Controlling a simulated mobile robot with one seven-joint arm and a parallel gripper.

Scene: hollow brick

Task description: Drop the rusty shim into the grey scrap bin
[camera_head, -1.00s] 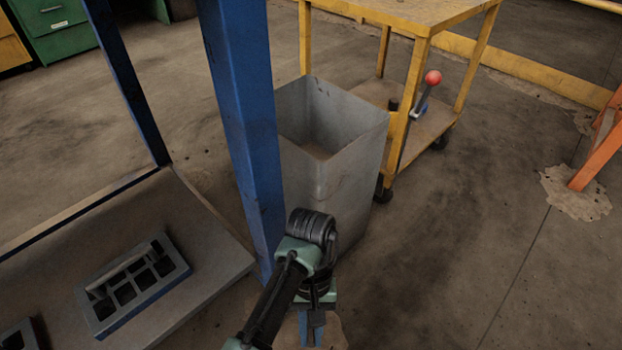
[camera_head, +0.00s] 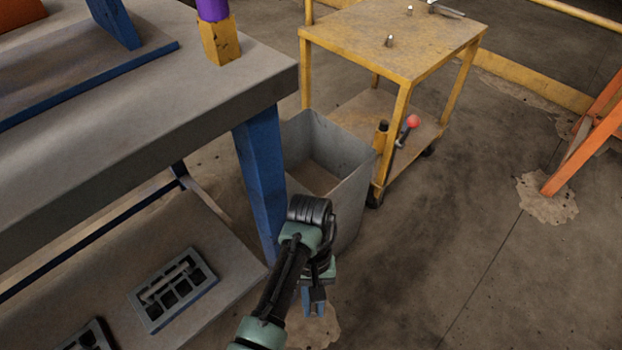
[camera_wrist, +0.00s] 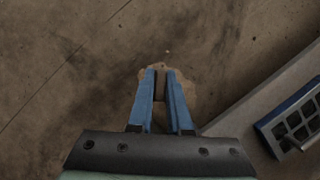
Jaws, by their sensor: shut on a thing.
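The grey scrap bin (camera_head: 350,190) stands open on the floor beside the blue bench leg, in front of the yellow cart. Its inside looks empty as far as I can see. My gripper (camera_head: 314,304) is low in front of the bin's near side, outside it, pointing down. In the wrist view my gripper (camera_wrist: 161,73) has its blue fingers around a thin dark brown strip, the rusty shim (camera_wrist: 160,87). The shim is mostly hidden between the fingers. In the head view I cannot make it out.
A grey workbench (camera_head: 180,110) with a blue leg (camera_head: 261,170) and a lower shelf (camera_head: 90,270) fills the left. A slotted tray (camera_head: 172,290) lies on that shelf. A yellow cart (camera_head: 400,40) stands behind the bin.

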